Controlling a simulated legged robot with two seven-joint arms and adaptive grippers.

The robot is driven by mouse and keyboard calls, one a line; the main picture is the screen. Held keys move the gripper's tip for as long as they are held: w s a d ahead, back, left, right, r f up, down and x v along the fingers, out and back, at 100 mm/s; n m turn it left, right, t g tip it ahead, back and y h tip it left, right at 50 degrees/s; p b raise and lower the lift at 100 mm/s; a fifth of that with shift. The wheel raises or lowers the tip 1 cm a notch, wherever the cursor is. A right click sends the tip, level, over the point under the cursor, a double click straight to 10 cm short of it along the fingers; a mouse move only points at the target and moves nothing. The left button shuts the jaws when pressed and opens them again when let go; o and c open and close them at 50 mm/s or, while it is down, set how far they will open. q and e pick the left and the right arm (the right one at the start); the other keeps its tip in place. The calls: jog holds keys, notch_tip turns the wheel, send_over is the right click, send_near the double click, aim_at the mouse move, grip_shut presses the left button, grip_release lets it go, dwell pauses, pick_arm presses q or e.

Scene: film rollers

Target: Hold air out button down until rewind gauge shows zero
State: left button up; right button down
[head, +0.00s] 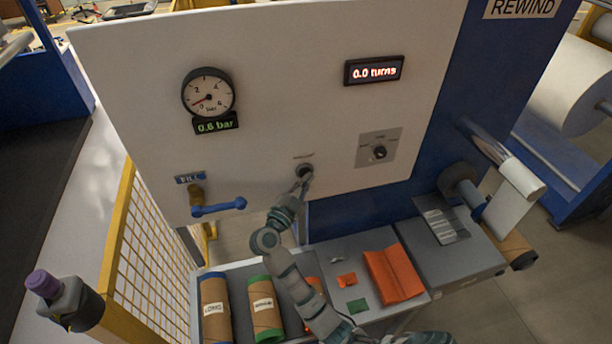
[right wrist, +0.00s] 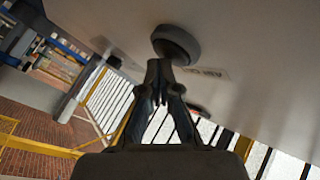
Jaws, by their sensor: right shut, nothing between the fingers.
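The air out button (head: 305,171) is a dark round knob on the white panel (head: 290,60). My right gripper (head: 302,182) is shut and empty, its fingertips at the button's lower edge. In the right wrist view the button (right wrist: 176,44) is just beyond the shut fingertips (right wrist: 158,66); I cannot tell whether they press it. A round gauge (head: 208,95) has its needle low on the dial, and the display (head: 215,124) below it reads 0.6 bar. Another display (head: 373,69) reads 0.0 turns. My left gripper is not in view.
A blue-handled valve (head: 218,207) sits left of the button, and a selector switch (head: 379,151) sits to the right. Below are a blue-ended roll (head: 215,308), a green-ended roll (head: 265,308) and orange film (head: 393,273). A yellow mesh guard (head: 140,250) stands at left.

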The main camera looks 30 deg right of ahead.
dwell(0.8)
jog(key=shift+s+a+p, duration=0.15)
jog(key=shift+s+p, duration=0.7)
jog(key=shift+s, duration=0.05)
jog(key=shift+f, duration=0.1)
jog(key=s+p, duration=0.1)
jog(key=s, duration=0.1)
jog(key=s+a+p, duration=0.1)
jog(key=s+p, duration=0.1)
jog(key=s, duration=0.1)
jog(key=shift+a, duration=0.15)
jog(key=shift+w, duration=0.1)
